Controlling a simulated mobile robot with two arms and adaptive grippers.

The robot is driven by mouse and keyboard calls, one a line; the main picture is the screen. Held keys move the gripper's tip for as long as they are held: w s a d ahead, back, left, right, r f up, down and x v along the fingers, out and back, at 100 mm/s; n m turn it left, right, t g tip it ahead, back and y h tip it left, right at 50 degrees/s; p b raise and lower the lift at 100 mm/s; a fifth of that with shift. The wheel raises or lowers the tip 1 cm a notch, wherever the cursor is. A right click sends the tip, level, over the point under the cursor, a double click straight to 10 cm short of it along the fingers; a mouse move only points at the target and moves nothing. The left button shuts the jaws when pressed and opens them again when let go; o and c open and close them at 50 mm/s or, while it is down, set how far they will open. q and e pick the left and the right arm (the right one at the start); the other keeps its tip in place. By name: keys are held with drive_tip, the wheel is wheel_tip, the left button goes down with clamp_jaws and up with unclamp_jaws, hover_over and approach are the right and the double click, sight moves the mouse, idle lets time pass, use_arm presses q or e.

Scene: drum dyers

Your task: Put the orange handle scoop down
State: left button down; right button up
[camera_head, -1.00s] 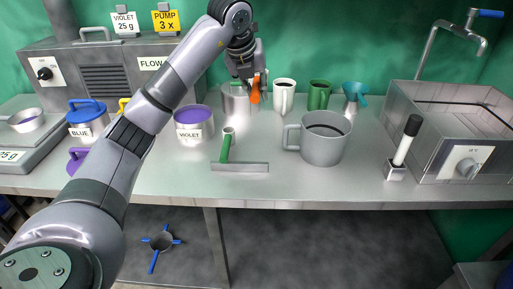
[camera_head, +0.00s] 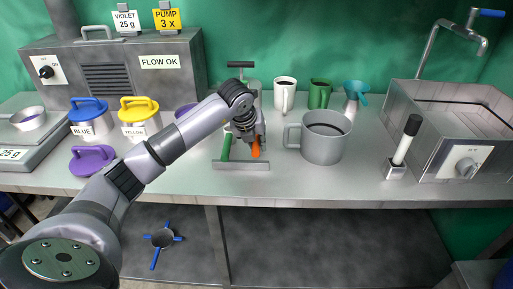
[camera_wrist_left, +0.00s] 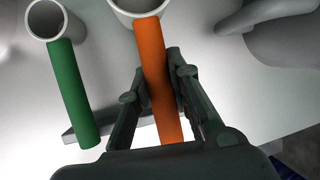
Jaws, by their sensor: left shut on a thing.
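My left gripper (camera_head: 248,134) is shut on the orange handle of a scoop (camera_head: 255,149) and points down over the front middle of the counter. In the left wrist view, the orange handle (camera_wrist_left: 158,80) runs between the fingers (camera_wrist_left: 160,100), and the scoop's round grey cup shows at the top edge. A green-handled scoop (camera_head: 226,147) lies just left of it, also in the left wrist view (camera_wrist_left: 75,95). A low grey bar (camera_head: 240,166) lies at the handles' near ends. I cannot tell whether the orange-handled scoop touches the bar or counter. My right gripper is out of view.
A large grey jug (camera_head: 323,140) stands close on the right. A white mug (camera_head: 285,93), a green mug (camera_head: 319,93) and a teal funnel (camera_head: 352,100) stand behind. Blue-lidded (camera_head: 88,113) and yellow-lidded (camera_head: 139,115) pots stand left. The counter's front right is mostly clear.

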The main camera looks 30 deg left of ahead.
use_arm(q)
wheel_tip(320, 180, down, 3)
drive_tip(key=shift+r, duration=0.2)
drive_tip(key=c, duration=1.5)
unclamp_jaws()
drive_tip(key=shift+r, duration=0.25)
drive_tip(key=b+v, duration=0.1)
drive_tip(key=v, duration=1)
drive_tip(key=shift+s+r, duration=0.25)
drive_tip(key=shift+r, duration=0.05)
